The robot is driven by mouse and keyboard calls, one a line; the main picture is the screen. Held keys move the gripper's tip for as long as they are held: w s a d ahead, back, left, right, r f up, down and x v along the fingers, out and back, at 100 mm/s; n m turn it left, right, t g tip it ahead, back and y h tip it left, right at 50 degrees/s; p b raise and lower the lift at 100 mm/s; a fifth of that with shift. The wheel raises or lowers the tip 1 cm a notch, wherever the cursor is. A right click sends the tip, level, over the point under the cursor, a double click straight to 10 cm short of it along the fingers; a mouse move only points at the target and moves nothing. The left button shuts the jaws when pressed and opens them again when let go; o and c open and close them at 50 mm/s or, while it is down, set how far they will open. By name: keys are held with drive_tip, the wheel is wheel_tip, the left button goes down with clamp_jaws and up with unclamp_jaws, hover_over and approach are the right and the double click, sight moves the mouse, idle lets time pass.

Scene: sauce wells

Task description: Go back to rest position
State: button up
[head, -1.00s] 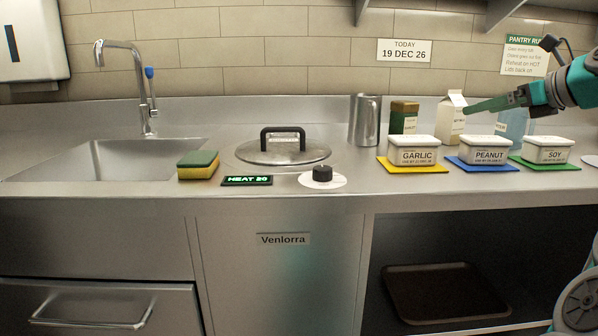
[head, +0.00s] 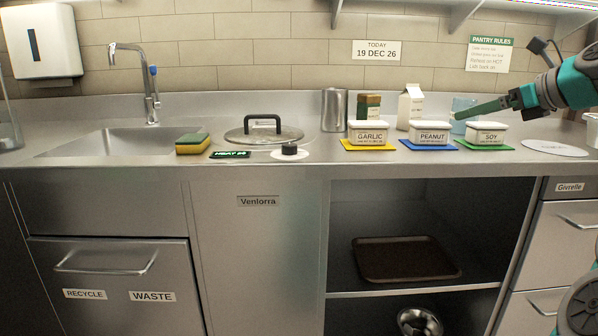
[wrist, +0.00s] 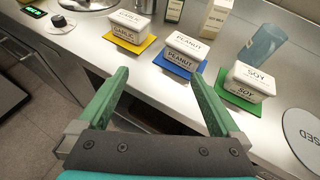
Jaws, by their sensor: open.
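My gripper (head: 478,112) is at the right in the head view, raised in front of the counter's right part. In the wrist view its two green fingers (wrist: 160,100) are spread apart with nothing between them. The white lidded tubs stand in a row: garlic (head: 369,134) on a yellow mat, peanut (head: 431,134) on a blue mat, soy (head: 487,134) on a green mat. In the wrist view the soy tub (wrist: 250,82) is beyond the right finger, and the peanut tub (wrist: 183,50) is ahead of the fingers. The gripper touches none of them.
A lidded pan (head: 264,134), heat knob (head: 290,149), sponge (head: 193,143) and sink (head: 110,143) are to the left. A steel pitcher (head: 334,110), cartons (head: 410,106) and a blue cup (head: 462,112) stand behind the tubs. A white disc (head: 555,148) lies at right.

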drive_tip(key=s+a+f+n+g, duration=0.4)
drive_tip(key=s+a+f+n, duration=0.2)
drive_tip(key=a+f+n, duration=0.45)
drive_tip(key=s+a+f+n+g, duration=0.45)
drive_tip(key=s+a+f, duration=0.3)
drive_tip(key=a, duration=0.55)
drive_tip(key=s+f+n+g+h, duration=0.2)
drive_tip(key=s+f+n, duration=0.5)
drive_tip(key=s+f, duration=0.4)
drive_tip(key=s+d+f+n+g+h, duration=0.1)
drive_tip(key=s+f+n+g+h, duration=0.2)
drive_tip(key=s+f+n, duration=0.4)
drive_tip(key=s+f, duration=0.4)
drive_tip(key=s, duration=0.6)
drive_tip(key=shift+f+n+h, duration=0.3)
drive_tip(key=shift+f+h, duration=0.05)
drive_tip(key=shift+h, duration=0.05)
drive_tip(key=shift+d, duration=0.1)
